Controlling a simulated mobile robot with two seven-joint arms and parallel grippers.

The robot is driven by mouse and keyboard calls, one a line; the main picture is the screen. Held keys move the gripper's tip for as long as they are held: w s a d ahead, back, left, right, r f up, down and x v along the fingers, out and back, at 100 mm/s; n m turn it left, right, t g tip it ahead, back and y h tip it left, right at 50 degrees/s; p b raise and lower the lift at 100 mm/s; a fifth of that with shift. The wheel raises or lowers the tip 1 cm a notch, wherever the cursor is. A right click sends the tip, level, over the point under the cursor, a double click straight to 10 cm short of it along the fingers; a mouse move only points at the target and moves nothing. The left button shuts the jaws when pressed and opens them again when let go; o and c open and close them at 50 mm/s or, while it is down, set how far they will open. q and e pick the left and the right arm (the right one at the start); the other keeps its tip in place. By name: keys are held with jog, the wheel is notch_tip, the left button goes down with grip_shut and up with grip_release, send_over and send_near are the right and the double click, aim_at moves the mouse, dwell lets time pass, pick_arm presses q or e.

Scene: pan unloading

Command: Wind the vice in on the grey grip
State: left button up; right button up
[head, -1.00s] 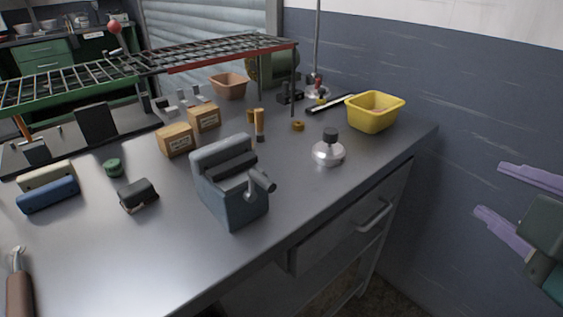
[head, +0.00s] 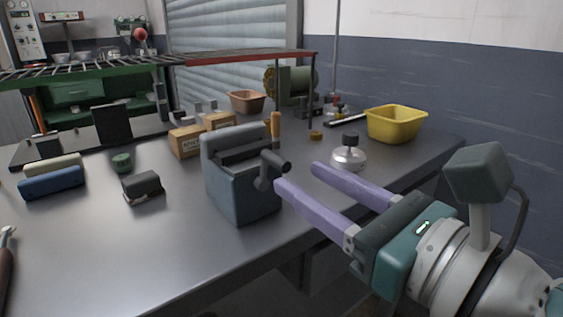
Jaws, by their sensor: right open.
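The blue-grey vice (head: 228,185) stands upright on the steel workbench near its front edge, left of the picture's middle. Its crank, with a grey grip (head: 276,162), sticks out on the vice's right side. My right gripper (head: 297,178) is open, its two long purple fingers pointing left. The tips are just right of the crank and grip, with the near finger's tip slightly below the grip. I see nothing between the fingers, and I cannot tell whether a finger touches the crank. My left gripper is not in view.
The workbench (head: 110,245) is clear in front of the vice. A small dark block (head: 142,187) lies to its left. Cardboard boxes (head: 187,141) stand behind it. A silver flask (head: 348,154) and a yellow bin (head: 396,123) stand behind my right gripper.

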aim_at(290, 171)
jog(key=x, duration=0.5)
grip_shut()
dwell(0.3)
